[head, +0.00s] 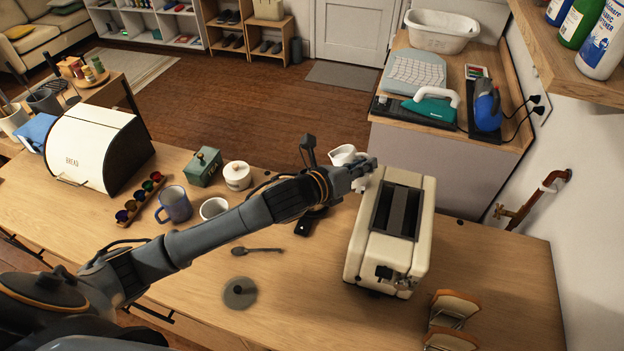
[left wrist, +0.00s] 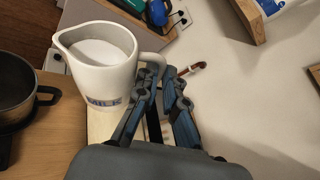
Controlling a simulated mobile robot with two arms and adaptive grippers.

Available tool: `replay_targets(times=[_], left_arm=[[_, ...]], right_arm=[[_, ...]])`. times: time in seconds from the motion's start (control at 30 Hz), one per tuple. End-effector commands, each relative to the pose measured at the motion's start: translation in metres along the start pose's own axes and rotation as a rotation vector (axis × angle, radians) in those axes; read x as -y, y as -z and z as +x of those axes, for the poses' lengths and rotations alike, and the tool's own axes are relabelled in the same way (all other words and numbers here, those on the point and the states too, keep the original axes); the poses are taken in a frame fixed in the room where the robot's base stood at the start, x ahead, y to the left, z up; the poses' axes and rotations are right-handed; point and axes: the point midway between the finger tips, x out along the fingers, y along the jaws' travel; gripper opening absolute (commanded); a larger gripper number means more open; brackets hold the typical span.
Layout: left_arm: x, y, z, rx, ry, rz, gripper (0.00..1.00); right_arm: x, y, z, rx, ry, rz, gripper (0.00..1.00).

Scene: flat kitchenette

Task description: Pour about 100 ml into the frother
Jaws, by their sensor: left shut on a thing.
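My left gripper (head: 366,170) is shut on the handle of a white jug (head: 343,155), which it holds beside the toaster. In the left wrist view the jug (left wrist: 103,75) is marked MILK and has white liquid inside, with its spout to the left. The gripper fingers (left wrist: 160,100) close around the handle. A dark open vessel (left wrist: 12,112), probably the frother, stands on the wood left of the jug and apart from it. In the head view my arm mostly hides it. A round dark lid with a knob (head: 240,292) lies on the counter. My right gripper is not in view.
A cream toaster (head: 362,245) stands close to my gripper. The front middle counter is mostly free.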

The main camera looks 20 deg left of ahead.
Motion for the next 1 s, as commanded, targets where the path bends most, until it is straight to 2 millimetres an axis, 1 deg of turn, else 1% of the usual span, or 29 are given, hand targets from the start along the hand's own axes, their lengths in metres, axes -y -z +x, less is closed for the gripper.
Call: replay_targets(times=[0.03,0.13,0.5,1.0], left_arm=[[-0.003,0.000,0.000,0.008,0.009,-0.012,0.00],[-0.006,-0.001,-0.001,0.013,0.019,-0.039,0.00],[-0.012,-0.005,-0.004,0.025,0.043,-0.094,0.00],[-0.021,-0.007,-0.007,0.048,0.088,-0.200,0.00]], right_arm=[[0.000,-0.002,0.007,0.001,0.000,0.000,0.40],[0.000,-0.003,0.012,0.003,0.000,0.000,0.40],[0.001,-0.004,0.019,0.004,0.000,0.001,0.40],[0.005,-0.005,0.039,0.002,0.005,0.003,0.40]])
